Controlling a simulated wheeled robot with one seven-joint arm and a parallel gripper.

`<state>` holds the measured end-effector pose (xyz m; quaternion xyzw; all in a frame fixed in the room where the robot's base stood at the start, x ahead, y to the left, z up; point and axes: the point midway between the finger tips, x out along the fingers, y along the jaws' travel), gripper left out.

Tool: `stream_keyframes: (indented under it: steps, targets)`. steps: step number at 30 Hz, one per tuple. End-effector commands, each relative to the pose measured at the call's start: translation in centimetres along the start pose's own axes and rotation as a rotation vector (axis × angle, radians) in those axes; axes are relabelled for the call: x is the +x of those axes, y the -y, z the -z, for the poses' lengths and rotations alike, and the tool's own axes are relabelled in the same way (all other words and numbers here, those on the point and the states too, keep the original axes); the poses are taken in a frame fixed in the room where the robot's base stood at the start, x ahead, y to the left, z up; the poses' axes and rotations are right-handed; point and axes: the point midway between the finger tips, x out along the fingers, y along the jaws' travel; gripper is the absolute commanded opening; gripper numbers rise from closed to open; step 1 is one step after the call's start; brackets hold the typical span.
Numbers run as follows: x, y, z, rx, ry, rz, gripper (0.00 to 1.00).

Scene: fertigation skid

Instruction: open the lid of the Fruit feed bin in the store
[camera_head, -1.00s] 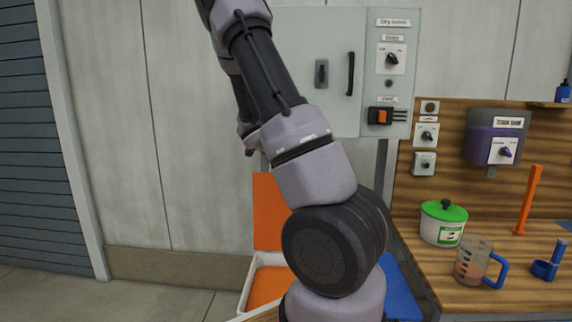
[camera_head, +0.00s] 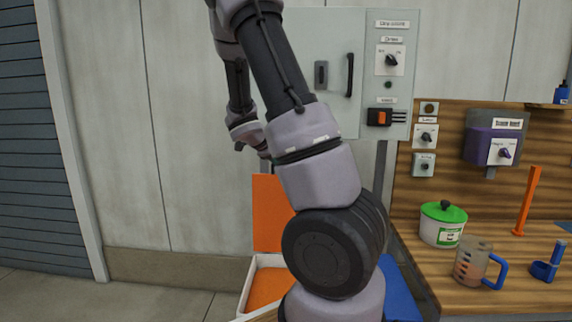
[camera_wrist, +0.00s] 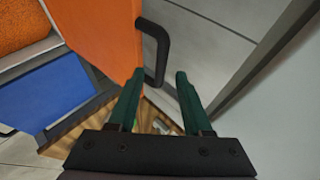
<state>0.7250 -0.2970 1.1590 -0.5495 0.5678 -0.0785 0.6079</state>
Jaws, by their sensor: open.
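The bin with the orange lid (camera_head: 270,212) stands low against the wall in the head view; no name label on it is readable. Its lid stands upright, and orange contents (camera_head: 264,288) show in the white-rimmed box. In the wrist view the raised lid (camera_wrist: 98,28) carries a black bar handle (camera_wrist: 162,48). My gripper (camera_wrist: 158,76) is open with its dark green fingers pointing at the handle. The handle's lower end lies near the gap between the fingertips and is not gripped. My arm hides part of the bin in the head view.
A blue lid (camera_head: 398,290) lies flat beside the orange-lidded bin. A grey cabinet (camera_head: 330,60) hangs above. On the right, a wooden bench (camera_head: 420,285) holds a green-lidded pot (camera_head: 441,224) and a measuring jug (camera_head: 470,262). Floor at the left is clear.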

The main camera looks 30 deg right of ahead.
Motion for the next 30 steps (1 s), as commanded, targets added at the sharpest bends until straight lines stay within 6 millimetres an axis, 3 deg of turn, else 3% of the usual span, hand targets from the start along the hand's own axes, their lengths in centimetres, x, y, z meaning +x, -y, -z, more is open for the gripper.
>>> stream_keyframes:
  steps: [4,10,30]
  targets:
    - [-3.1,0.0,-0.1,0.002,0.005,0.001,0.5]
    - [-5.2,0.1,0.0,0.003,0.002,0.002,0.5]
    - [-5.8,0.0,0.2,0.045,0.003,-0.006,0.5]
